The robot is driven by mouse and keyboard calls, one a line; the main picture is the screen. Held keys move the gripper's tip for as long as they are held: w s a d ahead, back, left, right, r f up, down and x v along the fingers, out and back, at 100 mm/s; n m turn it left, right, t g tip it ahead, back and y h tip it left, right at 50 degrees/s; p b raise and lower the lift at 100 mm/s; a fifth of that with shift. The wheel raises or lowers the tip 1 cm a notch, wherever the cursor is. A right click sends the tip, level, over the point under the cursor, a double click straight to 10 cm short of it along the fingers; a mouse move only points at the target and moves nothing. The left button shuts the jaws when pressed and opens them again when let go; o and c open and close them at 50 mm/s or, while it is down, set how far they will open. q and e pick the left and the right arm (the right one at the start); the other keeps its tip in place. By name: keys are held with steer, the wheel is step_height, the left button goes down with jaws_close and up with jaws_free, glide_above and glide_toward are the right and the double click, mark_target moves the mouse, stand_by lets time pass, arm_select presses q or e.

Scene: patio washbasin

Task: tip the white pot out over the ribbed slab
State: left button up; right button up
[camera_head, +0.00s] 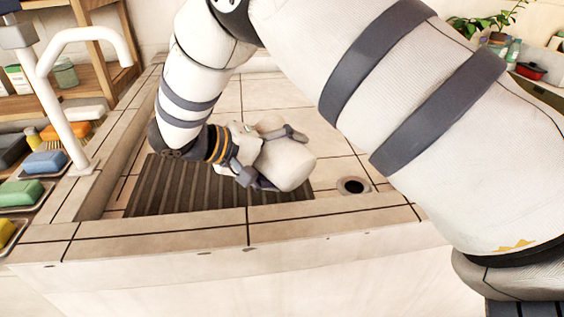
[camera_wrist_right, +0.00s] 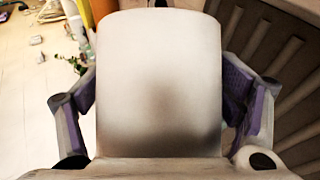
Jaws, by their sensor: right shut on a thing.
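The white pot (camera_head: 287,165) is held on its side above the right end of the ribbed slab. It fills the middle of the right wrist view (camera_wrist_right: 158,85). Its mouth and anything inside it are hidden from me. The ribbed slab (camera_head: 175,188) is dark brown and lies in the bottom of the tiled basin; part of its ribs shows at the right of the wrist view (camera_wrist_right: 285,60). My right gripper (camera_head: 275,158) is shut on the pot, one finger on each side of it. My left gripper is in neither view.
A drain hole (camera_head: 353,186) lies right of the slab. The basin's tiled front rim (camera_head: 250,225) runs across. A white tap (camera_head: 65,115) stands at the left, beside blue (camera_head: 45,162), green (camera_head: 20,193) and yellow (camera_head: 5,231) blocks. My right arm covers much of the right side.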

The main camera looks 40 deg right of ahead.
steer(key=shift+w+f+n+g+b, duration=0.3)
steer(key=shift+f+n+g+b, duration=0.2)
steer(key=shift+g+b, duration=0.2)
steer(key=shift+w+r+n+g+h+b, duration=0.25)
steer(key=shift+w+n+g+b, duration=0.2)
steer(key=shift+b, duration=0.2)
steer(key=shift+w+r+n+g+h+b, duration=0.25)
steer(key=shift+w+n+g+b, duration=0.2)
steer(key=shift+b, duration=0.15)
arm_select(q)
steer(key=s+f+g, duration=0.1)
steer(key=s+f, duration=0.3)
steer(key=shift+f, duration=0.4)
arm_select(e)
steer(key=shift+r, duration=0.2)
